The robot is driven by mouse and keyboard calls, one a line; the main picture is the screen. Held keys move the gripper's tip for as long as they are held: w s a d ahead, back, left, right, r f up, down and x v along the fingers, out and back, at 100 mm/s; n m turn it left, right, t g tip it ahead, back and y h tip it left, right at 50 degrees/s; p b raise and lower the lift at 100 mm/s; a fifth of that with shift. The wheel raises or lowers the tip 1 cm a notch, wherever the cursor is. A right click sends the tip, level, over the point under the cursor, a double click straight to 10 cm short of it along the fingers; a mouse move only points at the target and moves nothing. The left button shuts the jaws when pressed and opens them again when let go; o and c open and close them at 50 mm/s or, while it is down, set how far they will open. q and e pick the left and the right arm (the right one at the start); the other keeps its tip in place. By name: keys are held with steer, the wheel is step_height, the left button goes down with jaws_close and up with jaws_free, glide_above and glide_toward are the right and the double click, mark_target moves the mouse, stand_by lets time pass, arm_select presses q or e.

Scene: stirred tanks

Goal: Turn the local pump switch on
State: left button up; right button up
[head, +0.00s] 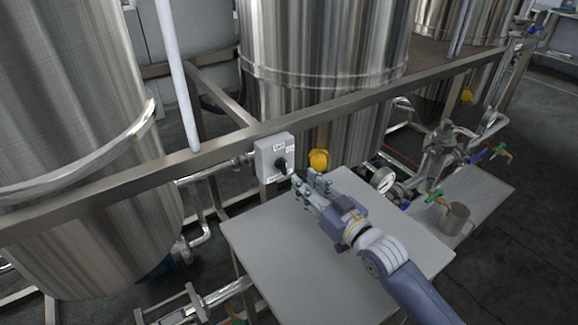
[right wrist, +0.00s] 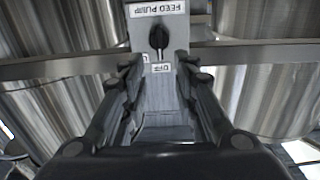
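The pump switch is a light grey box (head: 272,160) fixed to the steel rail, with a black rotary knob (head: 281,163) on its face. In the right wrist view the knob (right wrist: 158,38) stands ahead of the fingers, with an upside-down FEED PUMP label on one side and an OFF label (right wrist: 162,68) on the other. I cannot tell its setting for sure. My right gripper (head: 305,182) is open and empty, just short of the box, its fingers pointing at the knob without touching it. My left gripper is out of view.
A grey table top (head: 290,255) lies below my right arm. The steel rail (head: 120,190) crosses in front of large steel tanks (head: 320,60). A yellow knob (head: 318,159) and a gauge (head: 382,180) sit right of the box. A metal cup (head: 455,219) stands farther right.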

mark_target(286, 165)
steer(key=x, duration=0.6)
steer(key=shift+w+a, duration=0.1)
steer(key=shift+x, duration=0.8)
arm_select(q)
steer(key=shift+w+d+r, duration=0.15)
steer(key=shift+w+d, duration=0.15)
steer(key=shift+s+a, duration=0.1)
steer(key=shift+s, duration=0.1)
arm_select(e)
jaws_close()
